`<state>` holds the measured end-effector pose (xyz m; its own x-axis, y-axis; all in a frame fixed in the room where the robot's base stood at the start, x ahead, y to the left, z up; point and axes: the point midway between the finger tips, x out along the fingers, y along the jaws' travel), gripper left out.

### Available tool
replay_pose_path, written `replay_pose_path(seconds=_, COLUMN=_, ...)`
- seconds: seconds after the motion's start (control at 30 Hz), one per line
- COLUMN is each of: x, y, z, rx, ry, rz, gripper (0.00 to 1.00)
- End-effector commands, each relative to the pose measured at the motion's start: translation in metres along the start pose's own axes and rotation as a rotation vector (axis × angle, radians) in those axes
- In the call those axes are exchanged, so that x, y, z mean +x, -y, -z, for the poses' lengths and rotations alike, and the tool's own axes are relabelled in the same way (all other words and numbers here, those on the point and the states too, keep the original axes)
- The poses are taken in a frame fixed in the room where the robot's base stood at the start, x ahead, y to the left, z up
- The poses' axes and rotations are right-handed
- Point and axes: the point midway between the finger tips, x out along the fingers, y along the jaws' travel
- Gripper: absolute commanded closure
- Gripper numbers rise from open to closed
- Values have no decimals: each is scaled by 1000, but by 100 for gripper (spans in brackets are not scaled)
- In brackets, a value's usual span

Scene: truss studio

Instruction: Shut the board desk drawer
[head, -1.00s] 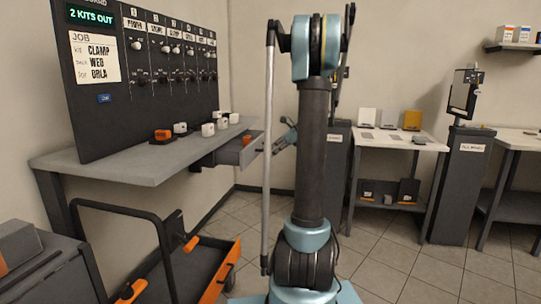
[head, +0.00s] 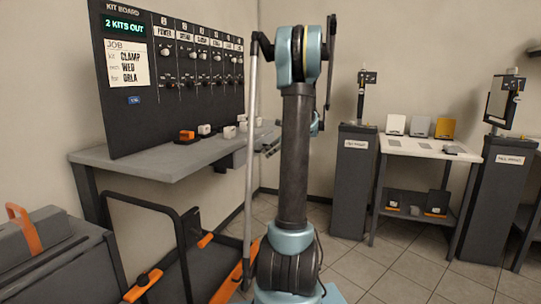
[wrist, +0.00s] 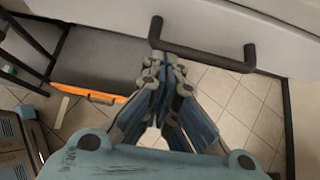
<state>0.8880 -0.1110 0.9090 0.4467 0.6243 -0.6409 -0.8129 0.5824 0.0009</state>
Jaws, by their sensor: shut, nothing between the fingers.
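The board desk (head: 165,157) stands on the left in the head view, with the dark kit board upright on it. Its drawer (head: 238,158) is under the right end of the desktop, partly hidden by my arm; how far it stands out is hard to tell there. In the wrist view the pale drawer front (wrist: 105,14) crosses the top, with a dark bar handle (wrist: 200,47). My gripper (wrist: 165,62) is shut and empty, its fingertips just below and left of the handle; I cannot tell whether they touch the front. My gripper also shows in the head view (head: 268,149).
A cart (head: 165,262) with orange edges stands below the desk; its tray also shows in the wrist view (wrist: 95,62). An orange block (head: 187,135) and several white blocks lie on the desktop. A pillar (head: 352,185) and white table (head: 425,148) stand right. Tiled floor is clear between.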

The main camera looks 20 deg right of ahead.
Motion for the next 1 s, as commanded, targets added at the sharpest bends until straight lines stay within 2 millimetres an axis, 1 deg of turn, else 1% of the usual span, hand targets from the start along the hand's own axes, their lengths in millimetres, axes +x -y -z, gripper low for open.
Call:
replay_pose_path(seconds=0.2, x=1, y=0, z=-2, rx=-2, ry=5, rz=-2, gripper=100)
replay_pose_path(seconds=0.33, x=-1, y=0, z=0, rx=-2, ry=5, rz=-3, gripper=100)
replay_pose_path(seconds=0.57, x=-15, y=2, z=22, rx=-3, ry=1, rz=-6, gripper=100)
replay_pose_path(seconds=0.6, x=-19, y=2, z=26, rx=-5, ry=1, rz=-8, gripper=100)
replay_pose_path(seconds=0.8, x=-60, y=2, z=24, rx=-6, ry=1, rz=-8, gripper=100)
replay_pose_path(seconds=1.0, x=-93, y=2, z=24, rx=-6, ry=0, rz=-8, gripper=100)
